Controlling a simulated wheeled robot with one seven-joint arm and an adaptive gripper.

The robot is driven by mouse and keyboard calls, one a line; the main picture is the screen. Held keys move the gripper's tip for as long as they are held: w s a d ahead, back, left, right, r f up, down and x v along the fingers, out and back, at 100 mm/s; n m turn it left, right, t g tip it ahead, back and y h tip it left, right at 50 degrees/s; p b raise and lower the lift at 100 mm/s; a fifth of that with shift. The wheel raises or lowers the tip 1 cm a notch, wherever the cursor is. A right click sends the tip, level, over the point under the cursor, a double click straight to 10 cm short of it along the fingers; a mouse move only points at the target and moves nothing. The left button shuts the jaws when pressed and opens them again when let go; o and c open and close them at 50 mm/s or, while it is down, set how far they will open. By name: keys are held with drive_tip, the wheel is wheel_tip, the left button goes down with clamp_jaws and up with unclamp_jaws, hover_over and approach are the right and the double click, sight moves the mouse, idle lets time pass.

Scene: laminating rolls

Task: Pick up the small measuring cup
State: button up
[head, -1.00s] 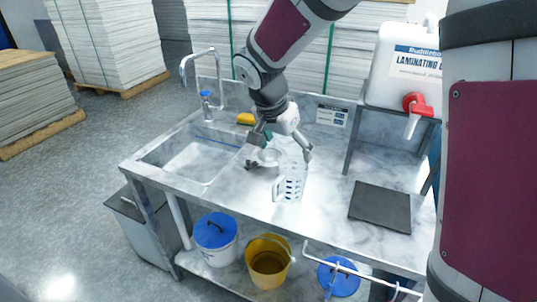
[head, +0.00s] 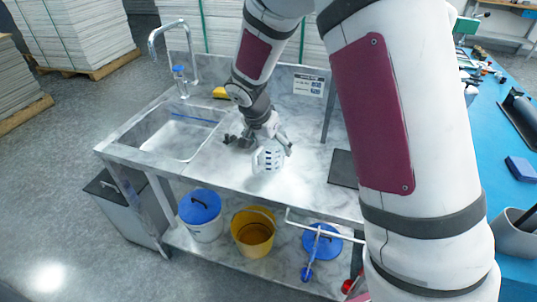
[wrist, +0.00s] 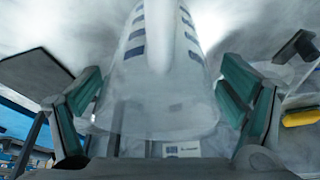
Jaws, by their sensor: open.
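A clear measuring cup (head: 267,159) with blue marks stands on the marbled counter (head: 225,172); I see no second cup to compare its size. In the wrist view the cup (wrist: 160,95) fills the middle, its handle side toward the camera. My gripper (wrist: 165,105) is open, with one green-padded finger on each side of the cup. Whether the pads touch it is unclear. In the head view my gripper (head: 268,142) is right at the cup and partly covers it.
A sink (head: 180,138) with a tap is at the left. A dark small object (head: 232,139) lies near the gripper, and a yellow sponge (head: 222,93) lies behind. A dark mat (head: 343,168) is to the right. Buckets (head: 253,231) stand on the shelf below.

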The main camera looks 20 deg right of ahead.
drive_tip(key=shift+x, duration=0.75)
drive_tip(key=shift+c, duration=0.6)
drive_tip(key=c, duration=1)
drive_tip(key=shift+c, duration=0.2)
